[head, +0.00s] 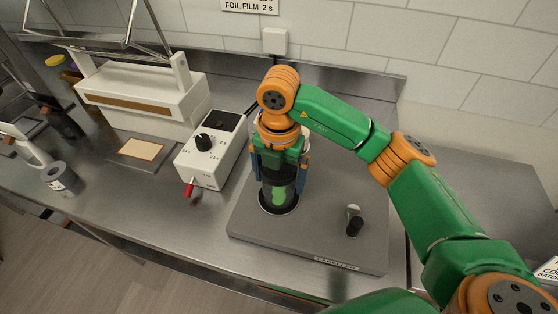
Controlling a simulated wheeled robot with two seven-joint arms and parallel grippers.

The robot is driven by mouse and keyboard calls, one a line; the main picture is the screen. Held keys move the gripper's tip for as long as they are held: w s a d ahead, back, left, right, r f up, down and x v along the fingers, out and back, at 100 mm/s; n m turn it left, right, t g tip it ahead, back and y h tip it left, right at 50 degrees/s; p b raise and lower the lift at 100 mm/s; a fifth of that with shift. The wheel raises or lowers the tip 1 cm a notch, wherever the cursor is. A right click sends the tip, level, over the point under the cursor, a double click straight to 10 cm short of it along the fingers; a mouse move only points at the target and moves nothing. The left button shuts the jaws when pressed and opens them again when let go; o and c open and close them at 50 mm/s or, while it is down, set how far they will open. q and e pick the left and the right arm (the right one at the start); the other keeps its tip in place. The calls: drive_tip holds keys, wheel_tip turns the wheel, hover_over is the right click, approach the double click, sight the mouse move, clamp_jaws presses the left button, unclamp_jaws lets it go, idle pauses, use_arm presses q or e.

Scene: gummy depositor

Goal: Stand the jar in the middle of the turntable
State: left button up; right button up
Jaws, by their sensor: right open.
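The jar (279,193) is a clear cylinder with green contents. It stands upright on a round dark turntable (266,208) set in a grey base plate (310,240). The disc's dark rim shows around the jar's foot, with a little more on the left and front; exact centring is hard to judge. My right gripper (279,178) points down over the jar, with one finger on each side of it. It is open, and the jar's top is hidden by it. My left gripper is not in view.
A black knob (354,226) stands on the base plate, right of the turntable. A white control box (211,150) with a red-tipped lever is close on the left. A sealer-like machine (140,95) and a grey roll (60,178) are further left. The front counter is clear.

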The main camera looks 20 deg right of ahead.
wheel_tip(320, 180, up, 9)
drive_tip(key=shift+r, duration=0.1)
drive_tip(key=shift+r+p, duration=0.1)
drive_tip(key=shift+p, duration=0.2)
